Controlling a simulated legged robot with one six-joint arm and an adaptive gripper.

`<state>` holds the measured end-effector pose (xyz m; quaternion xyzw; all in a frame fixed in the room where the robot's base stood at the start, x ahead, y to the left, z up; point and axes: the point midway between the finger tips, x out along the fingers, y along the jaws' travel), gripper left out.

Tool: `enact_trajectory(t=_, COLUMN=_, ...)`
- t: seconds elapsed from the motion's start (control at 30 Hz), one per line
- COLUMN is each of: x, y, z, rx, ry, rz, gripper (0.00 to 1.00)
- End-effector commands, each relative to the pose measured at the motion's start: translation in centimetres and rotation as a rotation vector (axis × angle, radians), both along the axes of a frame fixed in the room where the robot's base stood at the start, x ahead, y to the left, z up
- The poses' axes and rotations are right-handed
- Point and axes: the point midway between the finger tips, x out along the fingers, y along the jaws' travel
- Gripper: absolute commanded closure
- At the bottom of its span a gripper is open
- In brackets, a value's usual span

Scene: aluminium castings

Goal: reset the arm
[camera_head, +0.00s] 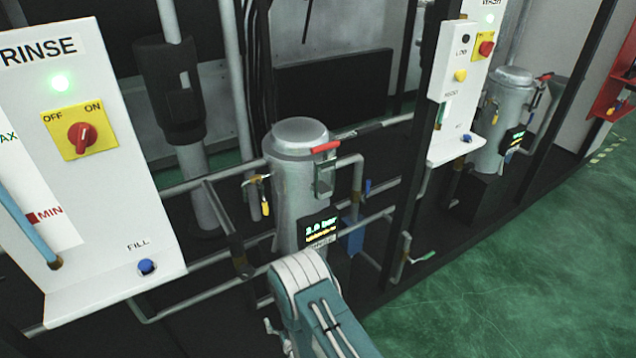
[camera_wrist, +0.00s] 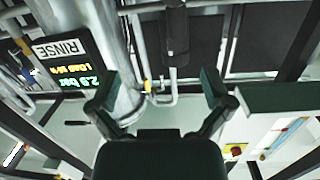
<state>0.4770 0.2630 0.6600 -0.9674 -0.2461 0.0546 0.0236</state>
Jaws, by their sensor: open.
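My gripper (camera_wrist: 160,95) shows in the wrist view with its two dark fingers spread wide apart. Nothing is held between them. In the head view my arm reaches up from the bottom edge, in front of the grey canister (camera_head: 297,175) with the red handle. The gripper itself is hidden in the head view.
A white RINSE panel (camera_head: 115,190) with a red knob on yellow stands at left. A WASH panel (camera_head: 462,90) and a second canister (camera_head: 505,110) stand at right. Pipes and dark posts surround the canisters. Green floor (camera_head: 500,270) is clear at lower right.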

Motion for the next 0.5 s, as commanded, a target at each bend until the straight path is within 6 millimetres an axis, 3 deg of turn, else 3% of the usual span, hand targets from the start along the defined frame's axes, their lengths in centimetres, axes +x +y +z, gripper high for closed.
enact_trajectory(t=0.27, x=5.4, y=-0.6, z=6.8, rx=-0.047, ry=0.082, rz=-0.056, gripper=0.00)
enact_trajectory(t=0.5, x=8.7, y=-2.8, z=14.1, rx=-0.101, ry=0.185, rz=-0.111, gripper=0.00)
